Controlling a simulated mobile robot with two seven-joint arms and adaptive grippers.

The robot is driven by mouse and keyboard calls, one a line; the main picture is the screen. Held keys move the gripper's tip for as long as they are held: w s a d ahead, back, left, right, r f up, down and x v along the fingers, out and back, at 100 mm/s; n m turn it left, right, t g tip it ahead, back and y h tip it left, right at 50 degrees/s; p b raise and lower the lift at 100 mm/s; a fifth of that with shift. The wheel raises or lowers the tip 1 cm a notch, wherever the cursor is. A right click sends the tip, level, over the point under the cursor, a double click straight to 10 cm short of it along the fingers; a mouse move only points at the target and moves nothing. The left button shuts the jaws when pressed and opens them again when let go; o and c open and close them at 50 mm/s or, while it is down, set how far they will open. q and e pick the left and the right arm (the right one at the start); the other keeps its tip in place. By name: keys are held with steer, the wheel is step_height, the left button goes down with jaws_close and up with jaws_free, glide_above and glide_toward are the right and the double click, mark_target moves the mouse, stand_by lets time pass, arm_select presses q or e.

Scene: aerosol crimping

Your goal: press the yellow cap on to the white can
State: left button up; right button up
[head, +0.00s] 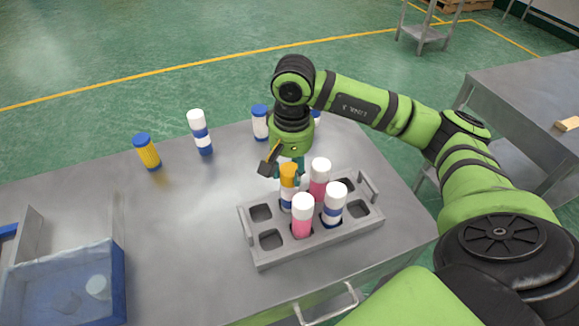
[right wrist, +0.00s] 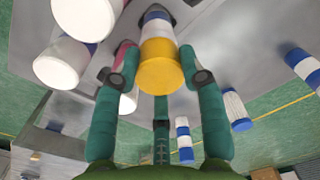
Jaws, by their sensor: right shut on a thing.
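The yellow cap (head: 288,172) is at the top of a white can with blue bands (head: 286,197), which stands upright in a grey rack (head: 262,252). My right gripper (head: 284,166) is over the rack, shut on the yellow cap. In the right wrist view the cap (right wrist: 160,68) sits between the two green fingers, in line with the can (right wrist: 157,27) and with no clear gap between them. I cannot tell how far down the cap sits. My left gripper is not in view.
Pink cans (head: 302,222) and a white-capped blue-banded can (head: 334,206) stand close by in the rack. Behind are a yellow can (head: 147,152), a white-capped can (head: 200,133) and a blue-capped can (head: 260,122). A blue-edged bin (head: 118,275) is at left; the table between is clear.

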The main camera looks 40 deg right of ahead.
mark_target(290, 169)
steer(key=shift+b, duration=0.4)
stand_by(0.4)
steer(key=o, duration=0.9)
steer(key=shift+o, duration=0.6)
steer(key=o, duration=0.5)
steer(key=shift+r, duration=0.1)
steer(key=shift+r+p, duration=1.75)
steer(key=shift+r, duration=1.7)
